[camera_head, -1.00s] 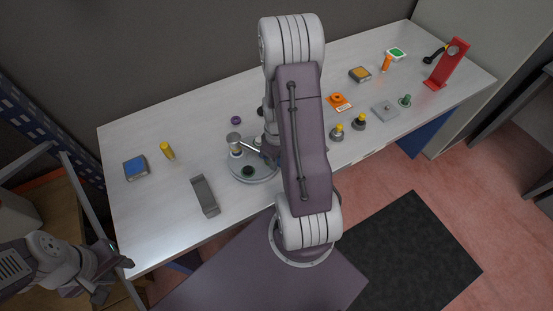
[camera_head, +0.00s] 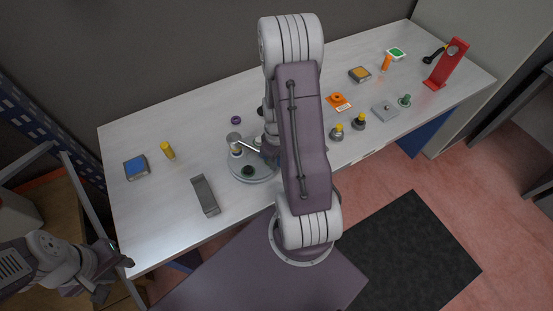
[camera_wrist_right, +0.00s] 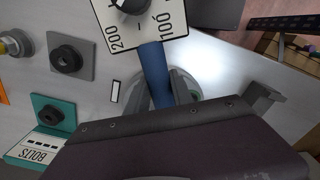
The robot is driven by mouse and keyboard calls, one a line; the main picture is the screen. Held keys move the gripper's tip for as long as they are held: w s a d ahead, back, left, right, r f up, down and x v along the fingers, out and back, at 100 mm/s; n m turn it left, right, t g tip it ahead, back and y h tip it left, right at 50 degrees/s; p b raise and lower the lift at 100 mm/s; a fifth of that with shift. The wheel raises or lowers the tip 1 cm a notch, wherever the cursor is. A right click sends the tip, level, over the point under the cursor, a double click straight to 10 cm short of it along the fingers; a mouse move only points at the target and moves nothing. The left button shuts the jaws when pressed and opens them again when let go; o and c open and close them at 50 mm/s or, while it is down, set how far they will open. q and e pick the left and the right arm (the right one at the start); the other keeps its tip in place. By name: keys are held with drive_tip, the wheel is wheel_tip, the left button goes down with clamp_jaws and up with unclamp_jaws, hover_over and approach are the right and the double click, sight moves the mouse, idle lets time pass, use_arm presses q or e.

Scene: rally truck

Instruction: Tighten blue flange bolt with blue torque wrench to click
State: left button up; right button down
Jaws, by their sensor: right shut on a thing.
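My right gripper (camera_wrist_right: 162,98) is shut on a blue bar, the blue torque wrench (camera_wrist_right: 154,72), in the right wrist view. Its grip is partly hidden by my own dark wrist housing. A white scale plate (camera_wrist_right: 140,22) marked 100 and 200, with a black knob, shows at the bar's upper end. In the head view, my right arm hides most of the gripper and wrench. The round grey flange (camera_head: 240,173) lies on the table beside it, with a dark bolt head (camera_head: 247,171) on it. I cannot make out the blue bolt. My left gripper (camera_head: 117,277) is open and empty off the table's left front corner.
A blue-topped box (camera_head: 136,167), a yellow cylinder (camera_head: 167,150) and a grey bracket (camera_head: 205,194) are on the left.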

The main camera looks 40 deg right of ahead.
idle(0.3)
drive_tip(key=shift+f+b, duration=0.8)
drive_tip(key=shift+f, duration=0.3)
idle(0.3)
idle(0.6)
drive_tip(key=c, duration=1.8)
unclamp_jaws()
drive_tip(key=shift+c, duration=0.2)
clamp_jaws()
